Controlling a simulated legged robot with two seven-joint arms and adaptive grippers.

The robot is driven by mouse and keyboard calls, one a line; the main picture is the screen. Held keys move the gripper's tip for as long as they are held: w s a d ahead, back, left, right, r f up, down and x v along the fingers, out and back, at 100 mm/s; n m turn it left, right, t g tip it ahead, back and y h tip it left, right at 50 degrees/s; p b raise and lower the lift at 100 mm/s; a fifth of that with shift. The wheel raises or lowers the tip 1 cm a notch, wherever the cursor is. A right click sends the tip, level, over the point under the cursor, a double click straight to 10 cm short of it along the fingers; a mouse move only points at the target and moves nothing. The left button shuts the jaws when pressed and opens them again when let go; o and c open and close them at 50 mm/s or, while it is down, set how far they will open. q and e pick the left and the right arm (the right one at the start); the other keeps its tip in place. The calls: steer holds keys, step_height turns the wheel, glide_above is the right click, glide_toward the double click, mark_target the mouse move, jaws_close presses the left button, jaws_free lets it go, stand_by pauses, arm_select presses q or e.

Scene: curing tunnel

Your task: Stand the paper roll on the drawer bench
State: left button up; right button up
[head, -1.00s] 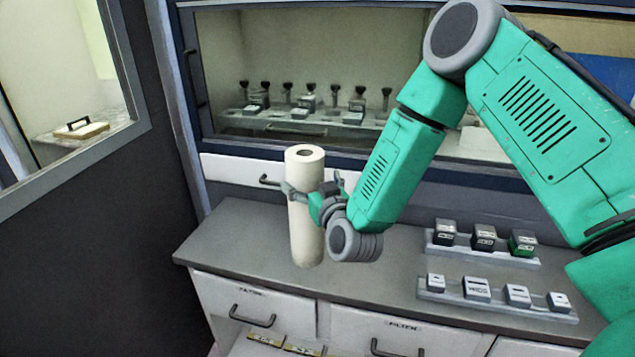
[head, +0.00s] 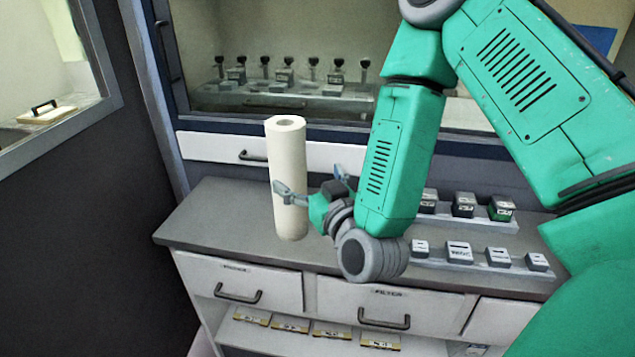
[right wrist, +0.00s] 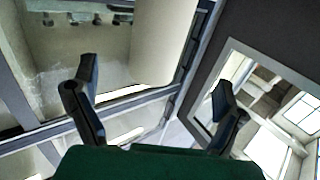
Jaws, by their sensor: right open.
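The paper roll (head: 287,160), a tall off-white cylinder with a grey hole in its top, stands upright on the grey drawer bench (head: 215,222), near its front left part. My right gripper (head: 315,186) is open at the roll's right side, about mid-height. One finger overlaps the roll's near face; whether it touches cannot be told. In the right wrist view the roll (right wrist: 165,40) lies beyond and between the spread fingertips of my right gripper (right wrist: 157,90), with a gap on each side. My left gripper is not in view.
Small labelled blocks stand on two grey racks (head: 480,262) at the bench's right. A glass-fronted cabinet (head: 290,70) rises behind, with a handled white panel (head: 220,147) below it. A dark wall with a window is at left. The bench left of the roll is clear.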

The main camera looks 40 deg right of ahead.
steer(key=s+a+f+n+g+y, duration=0.1)
steer(key=s+a+f+g, duration=0.15)
steer(key=f, duration=0.45)
steer(key=s+a+f+n+g+y, duration=0.1)
steer(key=s+f+g+y, duration=0.1)
steer(key=s+f+g, duration=0.3)
steer(key=s+a+f+n+g+y, duration=0.1)
steer(key=s+a+f, duration=0.1)
steer(key=f, duration=0.6)
steer(key=s+a+f+g, duration=0.1)
steer(key=s+f+g, duration=0.35)
steer(key=s, duration=0.45)
steer(key=s+a+f+g, duration=0.1)
steer(key=s+f+g, duration=0.4)
steer(key=s, duration=0.4)
arm_select(q)
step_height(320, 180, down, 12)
steer(key=b, duration=1.2)
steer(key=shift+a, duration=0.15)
arm_select(e)
step_height(320, 180, down, 13)
steer(key=d+t, duration=0.1)
steer(key=shift+d, duration=0.35)
